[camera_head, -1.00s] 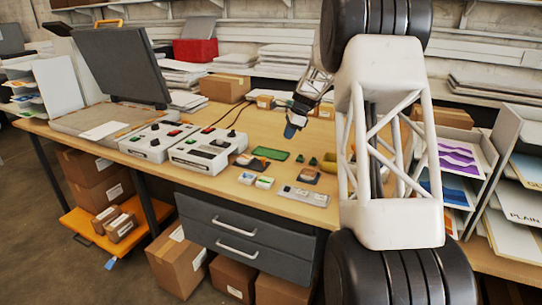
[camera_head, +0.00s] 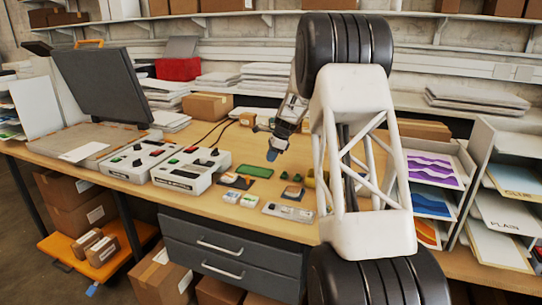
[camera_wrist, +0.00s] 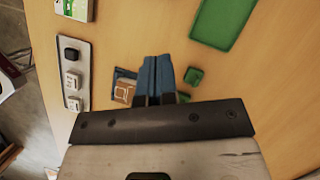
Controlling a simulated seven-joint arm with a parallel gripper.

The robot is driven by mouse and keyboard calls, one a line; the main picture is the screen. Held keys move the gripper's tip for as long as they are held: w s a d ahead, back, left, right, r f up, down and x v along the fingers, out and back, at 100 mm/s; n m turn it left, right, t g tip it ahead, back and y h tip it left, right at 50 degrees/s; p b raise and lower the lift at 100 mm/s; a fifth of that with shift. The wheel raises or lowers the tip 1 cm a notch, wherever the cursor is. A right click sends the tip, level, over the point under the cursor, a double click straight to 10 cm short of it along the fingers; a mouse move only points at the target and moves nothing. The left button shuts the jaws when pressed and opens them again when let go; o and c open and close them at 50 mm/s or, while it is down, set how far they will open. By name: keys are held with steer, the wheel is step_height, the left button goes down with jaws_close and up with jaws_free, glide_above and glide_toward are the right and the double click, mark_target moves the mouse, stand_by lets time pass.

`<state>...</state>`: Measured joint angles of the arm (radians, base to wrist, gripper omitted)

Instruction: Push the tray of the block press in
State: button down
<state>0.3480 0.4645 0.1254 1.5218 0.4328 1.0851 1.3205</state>
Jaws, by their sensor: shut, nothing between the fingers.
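My gripper (camera_head: 273,154) is above the wooden table, pointing down, with its blue fingertips together and empty. In the wrist view the fingers (camera_wrist: 156,75) hang over a small dark unit with a brown block (camera_wrist: 124,91), partly hidden by them. This unit (camera_head: 292,192) is on the table at the right of the small items in the head view. Another dark unit (camera_head: 236,181) with a brownish part lies to its left. I cannot tell which thing is the block press, nor make out its tray. I see no clear contact between fingers and unit.
A green plate (camera_head: 254,171) lies on the table, also in the wrist view (camera_wrist: 222,22). Small green blocks (camera_wrist: 193,76) are right of the fingers. A switch strip (camera_head: 288,211) is near the front edge. Two control boxes (camera_head: 185,172) and a lidded press (camera_head: 100,85) stand left.

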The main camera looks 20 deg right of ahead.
mark_target(227, 175)
steer(key=x, duration=0.7)
steer(key=shift+a+f, duration=0.15)
steer(key=shift+f, duration=0.2)
steer(key=shift+w+a, duration=0.15)
steer(key=shift+a, duration=0.35)
steer(key=shift+w+a, duration=0.2)
steer(key=shift+a, duration=0.3)
steer(key=shift+w+a, duration=0.3)
steer(key=shift+a, duration=0.6)
steer(key=w+a, duration=0.8)
steer(key=shift+w+a, duration=0.3)
steer(key=shift+f, duration=0.1)
